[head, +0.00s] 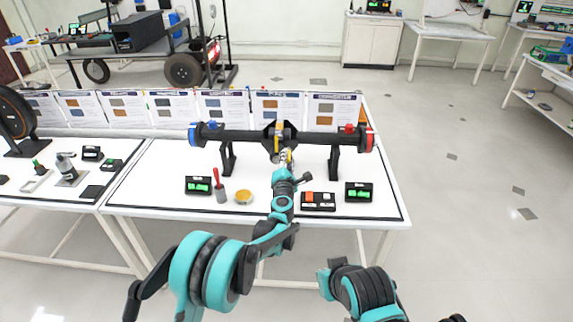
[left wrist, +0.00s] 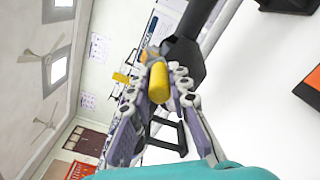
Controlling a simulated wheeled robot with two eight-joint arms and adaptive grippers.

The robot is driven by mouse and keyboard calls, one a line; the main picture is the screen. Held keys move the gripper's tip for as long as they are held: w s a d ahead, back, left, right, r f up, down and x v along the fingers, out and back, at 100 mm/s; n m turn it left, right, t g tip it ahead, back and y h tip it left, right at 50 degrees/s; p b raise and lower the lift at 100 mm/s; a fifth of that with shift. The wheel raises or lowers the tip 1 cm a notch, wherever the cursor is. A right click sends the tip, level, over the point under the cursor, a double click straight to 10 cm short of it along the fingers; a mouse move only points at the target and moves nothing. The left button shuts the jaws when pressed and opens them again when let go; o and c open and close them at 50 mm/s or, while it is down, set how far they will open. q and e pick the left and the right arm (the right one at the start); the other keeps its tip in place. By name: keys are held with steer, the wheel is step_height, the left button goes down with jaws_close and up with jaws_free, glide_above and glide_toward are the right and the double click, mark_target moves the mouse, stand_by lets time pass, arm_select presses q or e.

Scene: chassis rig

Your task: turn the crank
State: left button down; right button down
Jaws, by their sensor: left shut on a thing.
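The chassis rig is a dark horizontal axle tube (head: 325,138) on two black stands, with a blue end at left and a red end at right. At its middle is a dark hub with the crank, whose yellow part (head: 279,133) shows above my gripper. My left gripper (head: 285,157) reaches up to the hub from the front. In the left wrist view, its fingers (left wrist: 166,84) are closed around the yellow crank handle (left wrist: 158,82), with the dark hub and tube just beyond. My right arm shows at the bottom right, but its gripper is not seen.
The white table (head: 150,190) carries a red-handled tool in a grey cup (head: 221,192), a yellow dish (head: 243,197), a parts tray (head: 318,201) and small black boxes with green displays (head: 358,192). Instruction panels (head: 335,108) stand behind the axle.

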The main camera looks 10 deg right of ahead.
arm_select(q)
steer(key=shift+s+d+f+m, duration=0.15)
steer(key=shift+d+f+m, duration=0.3)
steer(key=shift+m, duration=0.55)
steer(key=c, duration=1.4)
jaws_free()
steer(key=v, duration=1.2)
